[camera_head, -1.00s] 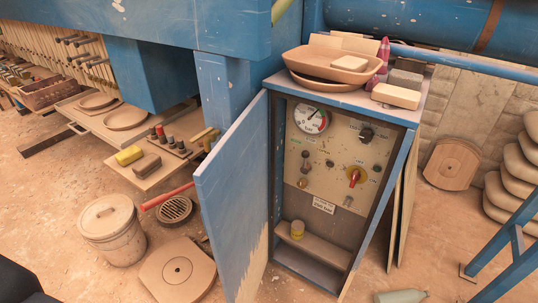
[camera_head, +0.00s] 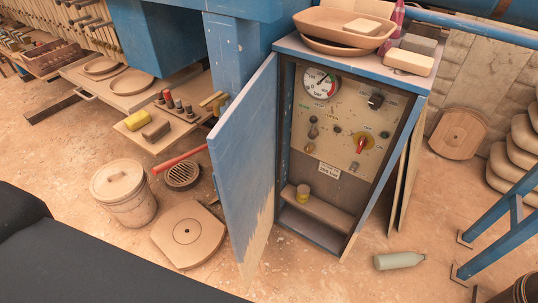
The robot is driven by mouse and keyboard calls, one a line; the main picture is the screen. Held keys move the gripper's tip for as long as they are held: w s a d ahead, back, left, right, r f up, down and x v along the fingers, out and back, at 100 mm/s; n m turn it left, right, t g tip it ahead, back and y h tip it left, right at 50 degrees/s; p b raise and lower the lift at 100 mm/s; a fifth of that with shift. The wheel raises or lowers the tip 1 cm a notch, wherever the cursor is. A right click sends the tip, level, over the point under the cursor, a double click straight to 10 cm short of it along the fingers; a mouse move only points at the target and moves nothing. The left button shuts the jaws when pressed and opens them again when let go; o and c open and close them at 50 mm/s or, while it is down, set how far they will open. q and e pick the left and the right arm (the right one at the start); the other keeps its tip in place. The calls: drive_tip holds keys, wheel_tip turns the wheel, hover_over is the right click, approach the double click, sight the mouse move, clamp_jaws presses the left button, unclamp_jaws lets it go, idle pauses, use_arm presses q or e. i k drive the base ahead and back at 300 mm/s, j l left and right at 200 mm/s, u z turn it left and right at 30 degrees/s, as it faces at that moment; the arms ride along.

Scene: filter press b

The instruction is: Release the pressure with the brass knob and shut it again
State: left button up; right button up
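A blue cabinet (camera_head: 385,78) stands with its door (camera_head: 243,165) swung open to the left. Inside is a beige control panel (camera_head: 340,122). The panel carries a round pressure gauge (camera_head: 320,84) with a green mark, a black rotary knob (camera_head: 375,101), and a red handle on a yellow plate (camera_head: 361,144). A small brownish knob (camera_head: 309,148) sits at the panel's lower left; it may be the brass knob, but it is too small to be sure. The gauge reading is not legible. Neither of my grippers is in view.
Wooden bowls (camera_head: 338,27) and blocks lie on the cabinet top. A lidded bucket (camera_head: 124,194), a round-holed board (camera_head: 188,236) and a bottle (camera_head: 399,261) are on the floor. Floor in front of the cabinet is mostly clear.

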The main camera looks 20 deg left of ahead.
sight(308, 148)
drive_tip(key=i+j+z, duration=0.15)
drive_tip(key=j, duration=0.55)
drive_tip(key=i+j+z, duration=0.2)
drive_tip(key=j, duration=0.45)
drive_tip(key=j+z, duration=0.15)
drive_tip(key=j, duration=0.55)
drive_tip(key=k+l, duration=0.1)
drive_tip(key=l, duration=0.3)
